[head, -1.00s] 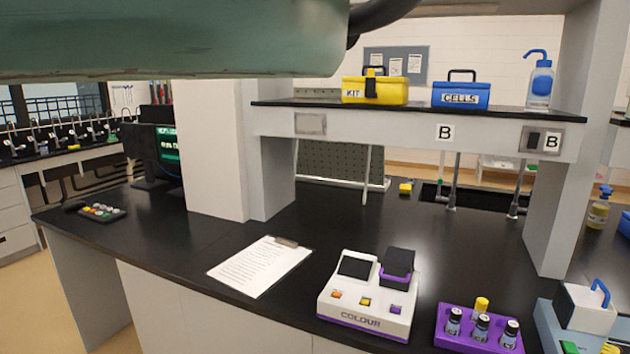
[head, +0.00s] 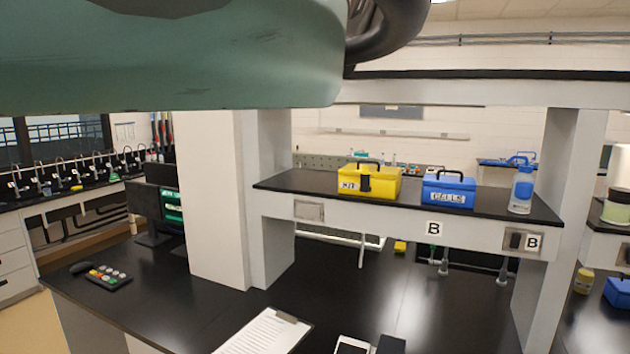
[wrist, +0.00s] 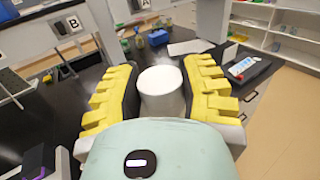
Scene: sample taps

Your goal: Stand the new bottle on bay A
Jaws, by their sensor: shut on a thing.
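My gripper (wrist: 162,70) shows in the wrist view with its yellow-padded fingers closed on both sides of a white bottle (wrist: 162,95). Only the bottle's pale round upper part shows; its lower part is hidden. The bottle is over or near the black bench, but its height cannot be told. The head view shows neither the gripper's fingers nor the bottle. In the head view the readable shelf plates say B (head: 433,228); no plate for bay A is readable there.
A raised shelf (head: 300,183) holds a yellow KIT box (head: 368,181), a blue CELLS box (head: 448,190) and a wash bottle (head: 522,190). A white pillar (head: 215,200) stands left of it. A clipboard (head: 265,333) lies in front. The bench between is mostly clear.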

